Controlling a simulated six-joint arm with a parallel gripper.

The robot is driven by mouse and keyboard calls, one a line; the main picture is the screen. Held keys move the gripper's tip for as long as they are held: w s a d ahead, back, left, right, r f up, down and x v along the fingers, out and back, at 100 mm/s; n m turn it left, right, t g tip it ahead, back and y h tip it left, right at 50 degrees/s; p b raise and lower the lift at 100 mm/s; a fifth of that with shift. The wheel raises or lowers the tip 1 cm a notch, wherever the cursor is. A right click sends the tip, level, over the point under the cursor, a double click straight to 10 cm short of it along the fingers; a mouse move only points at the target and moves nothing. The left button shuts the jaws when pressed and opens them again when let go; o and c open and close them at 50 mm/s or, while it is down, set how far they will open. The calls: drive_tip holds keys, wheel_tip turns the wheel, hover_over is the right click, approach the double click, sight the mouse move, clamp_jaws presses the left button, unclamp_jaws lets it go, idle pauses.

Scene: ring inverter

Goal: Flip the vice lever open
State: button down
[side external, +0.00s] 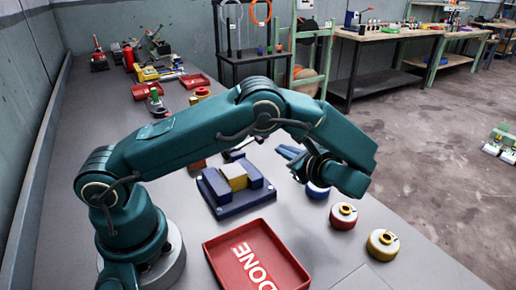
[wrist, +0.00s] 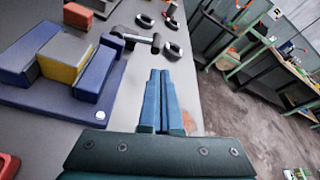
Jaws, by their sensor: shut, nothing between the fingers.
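The vice is a blue block with a flat base (side external: 238,205) on the grey bench, left of my gripper. A yellow block (side external: 234,176) sits between its blue jaws; the vice's right jaw (wrist: 97,75) and the yellow block (wrist: 64,58) also show in the wrist view. The dark lever (wrist: 132,38) lies at the far end of the right jaw, with a black end towards the right. My gripper (wrist: 160,74) is shut and empty, its blue-green fingers pointing past the vice's right side, short of the lever. It also shows in the side view (side external: 288,152).
A red DONE tray (side external: 215,262) stands in front of the vice. A blue ring part (side external: 317,193), a red one (side external: 343,217) and a yellow one (side external: 382,245) line the bench's right side. Loose grey metal pieces (wrist: 172,50) lie beyond my fingertips.

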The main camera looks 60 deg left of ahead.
drive_tip(key=shift+s+d+f+m, duration=0.15)
drive_tip(key=shift+f+m, duration=0.05)
drive_tip(key=shift+f, duration=0.25)
drive_tip(key=shift+s+d+f+m, duration=0.1)
drive_tip(key=shift+d+f+m, duration=0.1)
drive_tip(key=shift+f, duration=0.2)
drive_tip(key=shift+a, duration=0.1)
drive_tip(key=x, duration=1)
